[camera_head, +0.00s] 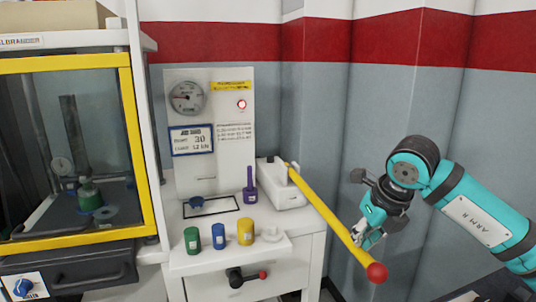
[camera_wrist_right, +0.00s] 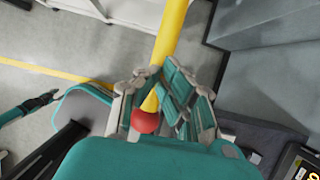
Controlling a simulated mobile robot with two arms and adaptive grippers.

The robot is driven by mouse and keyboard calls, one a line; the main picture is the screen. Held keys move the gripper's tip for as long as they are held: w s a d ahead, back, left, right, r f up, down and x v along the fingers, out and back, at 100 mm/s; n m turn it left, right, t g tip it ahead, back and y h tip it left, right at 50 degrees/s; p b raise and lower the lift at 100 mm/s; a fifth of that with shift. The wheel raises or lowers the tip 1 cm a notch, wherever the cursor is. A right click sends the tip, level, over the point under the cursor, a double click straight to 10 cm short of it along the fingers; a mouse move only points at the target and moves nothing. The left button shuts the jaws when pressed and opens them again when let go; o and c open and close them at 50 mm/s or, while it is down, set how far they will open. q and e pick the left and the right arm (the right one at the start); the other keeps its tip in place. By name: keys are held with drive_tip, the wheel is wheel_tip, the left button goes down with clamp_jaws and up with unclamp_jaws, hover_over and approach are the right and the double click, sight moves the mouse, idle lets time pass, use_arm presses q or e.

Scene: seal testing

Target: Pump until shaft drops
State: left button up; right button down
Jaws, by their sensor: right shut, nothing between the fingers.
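The yellow pump lever (camera_head: 328,215), with a red ball end (camera_head: 376,272), slopes down from a white pump block (camera_head: 283,190). My right gripper (camera_head: 362,236) is beside the lever, near its lower end. In the wrist view the gripper (camera_wrist_right: 160,92) is shut with nothing held, and the lever (camera_wrist_right: 170,40) and red ball (camera_wrist_right: 145,122) overlap its fingers; contact is unclear. A dark shaft (camera_head: 72,130) stands nearly upright above a green part (camera_head: 90,195) behind the yellow-framed window. A teal hand, seemingly my left gripper (camera_wrist_right: 45,98), shows small at the wrist view's left; its fingers are unclear.
Green, blue and yellow cylinders (camera_head: 245,232) stand on the front ledge, with a purple piece (camera_head: 249,186) behind. Corrugated grey wall panels (camera_head: 400,110) stand behind the lever.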

sight(362, 249)
wheel_tip(362, 249, down, 2)
drive_tip(key=shift+f+b, duration=0.1)
drive_tip(key=shift+b, duration=0.45)
drive_tip(key=shift+s+d+f+b, duration=0.1)
drive_tip(key=shift+d+f+b, duration=0.05)
drive_tip(key=shift+f+b, duration=0.4)
drive_tip(key=shift+r, duration=0.1)
